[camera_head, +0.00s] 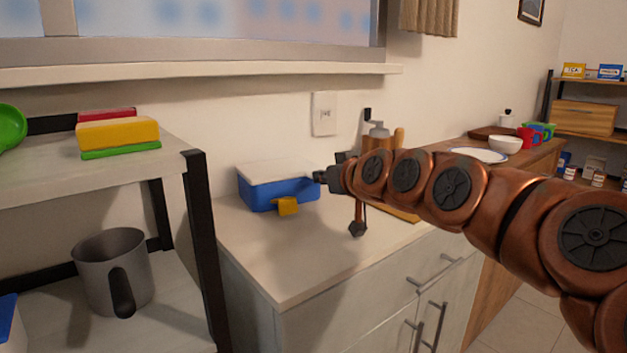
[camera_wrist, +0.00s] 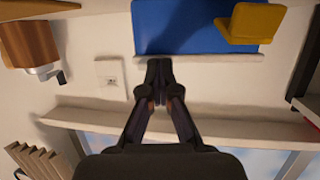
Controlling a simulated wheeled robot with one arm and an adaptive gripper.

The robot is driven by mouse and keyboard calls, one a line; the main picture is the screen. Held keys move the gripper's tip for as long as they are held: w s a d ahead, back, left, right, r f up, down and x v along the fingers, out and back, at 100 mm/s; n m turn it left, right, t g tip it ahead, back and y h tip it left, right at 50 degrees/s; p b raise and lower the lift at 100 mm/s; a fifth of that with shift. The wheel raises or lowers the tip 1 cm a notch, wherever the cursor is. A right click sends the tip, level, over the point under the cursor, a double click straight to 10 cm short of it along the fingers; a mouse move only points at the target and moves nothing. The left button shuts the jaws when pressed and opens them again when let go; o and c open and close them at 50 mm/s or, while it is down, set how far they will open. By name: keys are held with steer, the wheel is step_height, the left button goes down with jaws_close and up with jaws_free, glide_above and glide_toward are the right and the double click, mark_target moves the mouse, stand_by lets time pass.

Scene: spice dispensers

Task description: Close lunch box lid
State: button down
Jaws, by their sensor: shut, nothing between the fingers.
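The lunch box is blue with a pale lid (camera_head: 278,171) and stands on the counter by the wall. The lid lies flat over the blue body (camera_head: 272,194); whether it is fully seated I cannot tell. A yellow latch (camera_head: 287,206) sticks out from the front side. In the upside-down wrist view the blue body (camera_wrist: 190,28), the yellow latch (camera_wrist: 252,23) and a pale lid edge (camera_wrist: 205,58) show at the top. My gripper (camera_head: 320,177) is shut and empty at the box's right end; its fingertips also show in the wrist view (camera_wrist: 158,68). Contact is unclear.
A grinder (camera_head: 377,135) and wooden board (camera_head: 398,212) are right of the box, partly behind my arm. The counter front (camera_head: 270,250) is clear. A wall outlet (camera_head: 325,114) is above.

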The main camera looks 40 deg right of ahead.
step_height(320, 180, up, 10)
stand_by(0.9)
